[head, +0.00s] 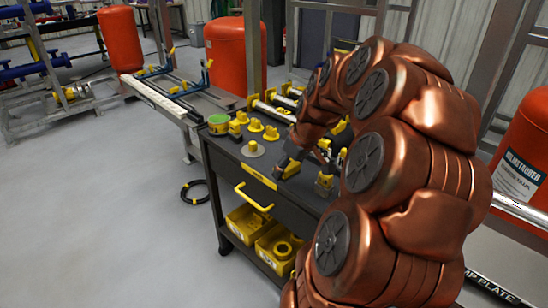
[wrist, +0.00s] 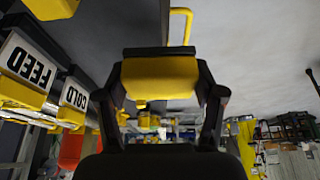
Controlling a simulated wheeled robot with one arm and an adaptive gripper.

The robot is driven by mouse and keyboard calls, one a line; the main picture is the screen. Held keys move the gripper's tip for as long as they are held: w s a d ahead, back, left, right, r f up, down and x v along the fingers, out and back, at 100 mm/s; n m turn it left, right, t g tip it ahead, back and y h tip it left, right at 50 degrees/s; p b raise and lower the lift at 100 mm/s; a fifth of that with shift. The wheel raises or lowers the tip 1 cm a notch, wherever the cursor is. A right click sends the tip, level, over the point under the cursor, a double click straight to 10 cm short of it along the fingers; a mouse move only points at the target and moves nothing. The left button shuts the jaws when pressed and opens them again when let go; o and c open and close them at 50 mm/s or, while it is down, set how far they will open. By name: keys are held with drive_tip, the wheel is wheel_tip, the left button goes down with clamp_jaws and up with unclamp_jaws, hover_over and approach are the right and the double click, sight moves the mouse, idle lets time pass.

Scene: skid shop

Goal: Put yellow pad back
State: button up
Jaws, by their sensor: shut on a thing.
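A yellow pad with a dark backing (wrist: 158,78) is clamped between the two fingers of my gripper (wrist: 165,95) in the wrist view. In the head view my gripper (head: 288,160) is low over the top of the dark cart (head: 225,160), near its front edge. The pad shows there as a small yellow patch (head: 291,169), partly hidden by my gripper. I cannot tell whether the pad touches the cart top. My copper-coloured arm hides the right part of the cart.
Several yellow fittings (head: 271,133) and a green-topped tin (head: 218,120) stand on the cart's left part. A grey disc with a yellow knob (head: 253,149) is close to my gripper. Labelled parts marked FEED (wrist: 27,62) and COLD (wrist: 75,98) are beside it. Yellow bins (head: 248,222) sit below.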

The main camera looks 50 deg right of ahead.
hover_over(272, 162)
drive_tip(key=s, duration=0.1)
drive_tip(key=shift+s+a+f+p, duration=0.15)
drive_tip(key=shift+s+f+p, duration=0.05)
drive_tip(key=shift+f+p, duration=0.3)
drive_tip(key=shift+w+f, duration=0.1)
drive_tip(key=shift+f, duration=1.7)
drive_tip(key=shift+f, duration=0.15)
drive_tip(key=o, duration=1.1)
